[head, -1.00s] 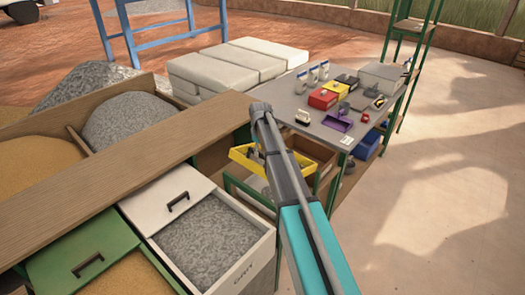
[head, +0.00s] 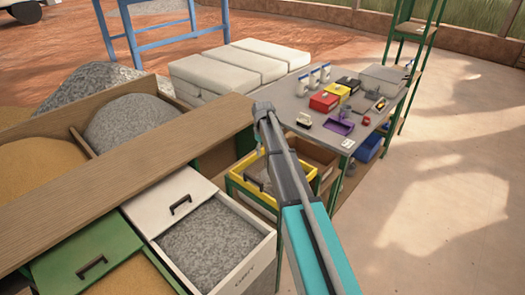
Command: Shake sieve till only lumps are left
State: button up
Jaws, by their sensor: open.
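A yellow-rimmed frame, which looks like the sieve (head: 308,166), sits at a green metal stand (head: 250,202) just behind my arm. Some grey matter (head: 258,176) shows inside the rim, too small to tell as lumps or fine grit. My teal and grey arm crosses in front and hides part of the frame.
A grey table (head: 345,120) with small boxes, bottles and tools stands to the right. A white drawer of grit (head: 210,245) and a green drawer (head: 90,255) are at the lower left. White blocks (head: 230,65) lie behind. The floor at right is clear.

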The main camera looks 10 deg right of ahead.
jog(key=w+d+r+p, duration=0.2)
jog(key=d+r+p, duration=0.1)
jog(key=r+p, duration=0.9)
jog(key=shift+w+r+p, duration=0.15)
jog(key=shift+r+p, duration=0.2)
jog(key=shift+r, duration=0.2)
dwell(1.1)
dwell(0.6)
jog(key=s+a+f+m+b, duration=0.2)
jog(key=s+f+b, duration=0.3)
jog(key=s, duration=0.6)
jog(key=s+a+f+m+b, duration=0.2)
jog(key=s+f+b, duration=0.3)
jog(key=s, duration=0.7)
jog(key=s+a+f+m+b, duration=0.2)
jog(key=s+f+b, duration=0.3)
jog(key=s, duration=0.6)
jog(key=shift+s+a+f+m+b, duration=0.3)
jog(key=shift+f+m+b, duration=0.1)
jog(key=shift+m, duration=0.2)
